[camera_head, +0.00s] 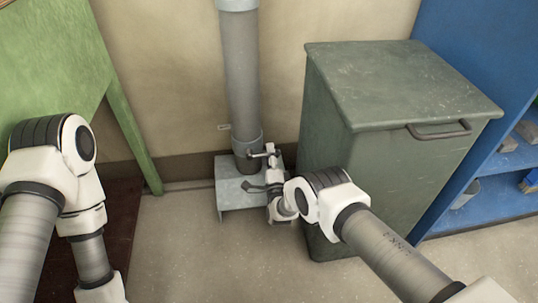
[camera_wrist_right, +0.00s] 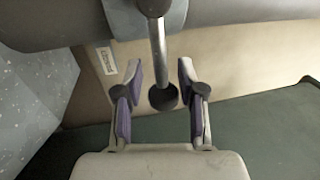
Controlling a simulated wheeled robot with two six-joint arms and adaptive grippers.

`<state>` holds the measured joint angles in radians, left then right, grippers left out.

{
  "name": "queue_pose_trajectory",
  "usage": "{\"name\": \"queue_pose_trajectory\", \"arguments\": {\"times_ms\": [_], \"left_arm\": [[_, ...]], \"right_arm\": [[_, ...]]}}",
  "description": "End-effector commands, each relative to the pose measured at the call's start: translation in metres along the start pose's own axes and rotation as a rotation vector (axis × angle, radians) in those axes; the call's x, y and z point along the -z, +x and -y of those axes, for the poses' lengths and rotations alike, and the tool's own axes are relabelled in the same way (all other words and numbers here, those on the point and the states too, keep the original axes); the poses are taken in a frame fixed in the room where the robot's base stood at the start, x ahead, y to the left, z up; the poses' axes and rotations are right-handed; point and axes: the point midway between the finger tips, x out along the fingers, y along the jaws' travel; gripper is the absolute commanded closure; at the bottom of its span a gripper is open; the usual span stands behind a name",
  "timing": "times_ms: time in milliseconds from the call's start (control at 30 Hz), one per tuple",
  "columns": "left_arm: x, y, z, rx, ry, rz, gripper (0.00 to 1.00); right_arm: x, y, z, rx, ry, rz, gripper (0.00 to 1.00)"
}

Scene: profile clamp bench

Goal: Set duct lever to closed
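The duct lever is a metal rod (camera_wrist_right: 158,50) with a round black knob (camera_wrist_right: 163,97), in the right wrist view. It sticks out from the duct's collar (camera_wrist_right: 160,8) toward my right gripper. My right gripper (camera_wrist_right: 160,80) is open, its purple-padded fingers on either side of the lever, with a gap visible on each side. In the head view my right gripper (camera_head: 254,171) is beside the foot of the grey vertical duct (camera_head: 242,75); the lever is hard to make out there. My left arm shows at the left, but its gripper is out of frame.
A metal box-like base (camera_head: 229,192) stands under the duct. A green-grey cabinet (camera_head: 400,80) with a handle stands close right of the duct. Blue shelving (camera_head: 480,40) is at the far right. A green table (camera_head: 45,60) is at the left. The floor in front is clear.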

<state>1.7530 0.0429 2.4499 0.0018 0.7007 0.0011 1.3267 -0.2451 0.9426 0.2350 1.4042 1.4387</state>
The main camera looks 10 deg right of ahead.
Motion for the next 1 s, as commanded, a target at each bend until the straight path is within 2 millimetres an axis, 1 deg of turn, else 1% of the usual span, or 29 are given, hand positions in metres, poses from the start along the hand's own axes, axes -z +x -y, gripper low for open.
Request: {"name": "queue_pose_trajectory", "arguments": {"times_ms": [167,267,367,500,600,700,800,1000], "left_arm": [[0.000,0.000,0.000,0.000,0.000,0.000,1.00],[0.000,0.000,0.000,0.000,0.000,0.000,1.00],[0.000,0.000,0.000,0.000,0.000,0.000,1.00],[0.000,0.000,0.000,0.000,0.000,0.000,1.00],[0.000,0.000,0.000,0.000,0.000,0.000,1.00],[0.000,0.000,0.000,0.000,0.000,0.000,1.00],[0.000,0.000,0.000,0.000,0.000,0.000,1.00],[0.000,0.000,0.000,0.000,0.000,0.000,1.00]], "right_arm": [[-0.002,-0.005,-0.001,-0.003,0.000,0.004,0.61],[-0.002,-0.018,-0.002,-0.006,0.000,0.004,0.61],[-0.002,-0.041,-0.002,-0.007,-0.002,0.005,0.61],[0.001,-0.078,-0.002,-0.006,-0.002,0.001,0.61],[0.001,-0.100,-0.001,-0.004,-0.001,0.000,0.61],[0.002,-0.114,-0.001,-0.002,-0.001,-0.002,0.61],[0.003,-0.120,0.000,-0.001,-0.001,-0.003,0.61],[0.003,-0.120,0.000,0.000,-0.001,-0.003,0.61]]}}
